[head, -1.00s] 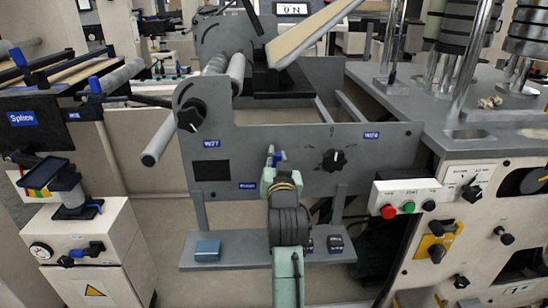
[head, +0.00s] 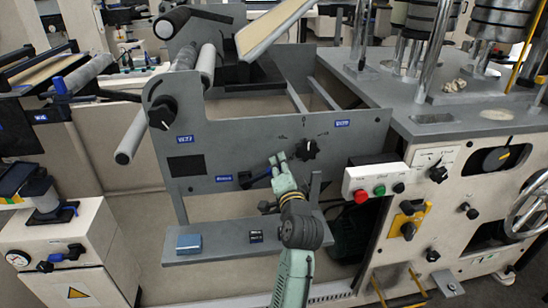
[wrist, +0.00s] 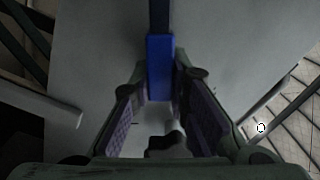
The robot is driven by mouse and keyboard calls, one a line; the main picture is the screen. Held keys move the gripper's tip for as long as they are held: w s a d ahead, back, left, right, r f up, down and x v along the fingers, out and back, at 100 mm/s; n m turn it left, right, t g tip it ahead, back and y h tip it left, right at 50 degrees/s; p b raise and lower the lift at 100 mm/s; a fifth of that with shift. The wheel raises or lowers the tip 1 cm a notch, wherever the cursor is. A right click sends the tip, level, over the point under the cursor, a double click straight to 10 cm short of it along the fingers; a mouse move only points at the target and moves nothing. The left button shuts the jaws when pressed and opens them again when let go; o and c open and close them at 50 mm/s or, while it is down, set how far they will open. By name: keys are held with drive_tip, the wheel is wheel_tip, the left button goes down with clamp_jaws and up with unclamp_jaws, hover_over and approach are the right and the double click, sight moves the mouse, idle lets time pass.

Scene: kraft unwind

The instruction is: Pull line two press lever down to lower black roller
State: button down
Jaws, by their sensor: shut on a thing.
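The lever (head: 259,175) has a blue grip and a dark base. It sits low on the grey side panel (head: 230,148) and points right and slightly up in the head view. My gripper (head: 277,166) is at its outer end. In the wrist view the blue grip (wrist: 160,68) reaches between the two purple-padded fingers of my gripper (wrist: 160,118), which is shut on it. A dark-ended roller (head: 172,22) shows at the upper left of the frame. Whether it touches anything is unclear. The small panel labels are too blurred to read surely.
A black knob (head: 307,149) is just right of my gripper. A white button box (head: 375,180) with red and green buttons stands farther right. A grey shelf (head: 215,241) with a blue box (head: 189,243) lies below. A grey roller (head: 131,137) juts out at left.

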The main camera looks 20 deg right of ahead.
drive_tip(key=shift+s+d+f+m+p, duration=0.1)
drive_tip(key=shift+d+f+m+p, duration=0.1)
drive_tip(key=shift+f+m, duration=0.75)
drive_tip(key=shift+s+d+f+m+p, duration=0.15)
drive_tip(key=shift+d+f+m, duration=0.1)
drive_tip(key=shift+f+m, duration=0.7)
drive_tip(key=shift+w+d+f+m+p, duration=0.1)
drive_tip(key=shift+d+f+m+p, duration=0.1)
drive_tip(key=shift+f+m, duration=0.75)
drive_tip(key=c, duration=1.6)
unclamp_jaws()
drive_tip(key=shift+o, duration=0.4)
drive_tip(key=shift+r, duration=0.1)
drive_tip(key=v, duration=1.2)
